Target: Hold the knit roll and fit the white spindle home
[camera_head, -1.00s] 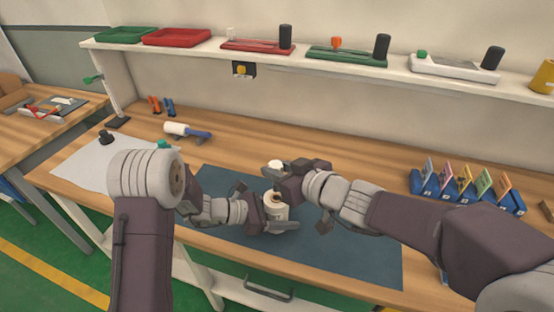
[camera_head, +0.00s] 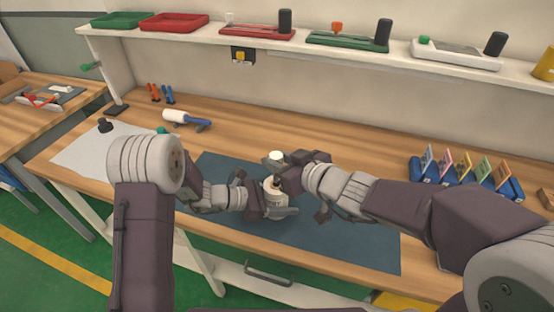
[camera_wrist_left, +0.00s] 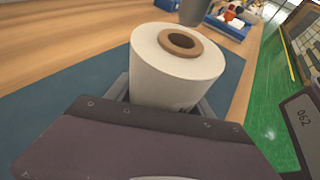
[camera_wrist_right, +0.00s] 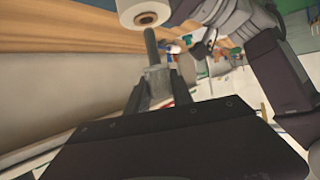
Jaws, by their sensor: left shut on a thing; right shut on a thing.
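My left gripper (camera_head: 272,206) is shut on the white knit roll (camera_head: 274,199), which stands upright over the blue mat. The left wrist view shows the roll (camera_wrist_left: 175,75) with an open hole in its brown core (camera_wrist_left: 179,42). My right gripper (camera_head: 279,168) is shut on the spindle, whose white top (camera_head: 276,156) shows above the jaws. In the right wrist view a grey rod (camera_wrist_right: 151,46) extends from the jaws toward the roll (camera_wrist_right: 144,14). The rod's end (camera_wrist_left: 193,14) appears above and beside the core hole, apart from it.
A blue mat (camera_head: 340,235) covers the bench's front middle. A white roller with a blue handle (camera_head: 186,119) lies behind. Blue holders with coloured cards (camera_head: 465,178) stand at right. A shelf (camera_head: 270,45) with trays and fixtures runs along the back.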

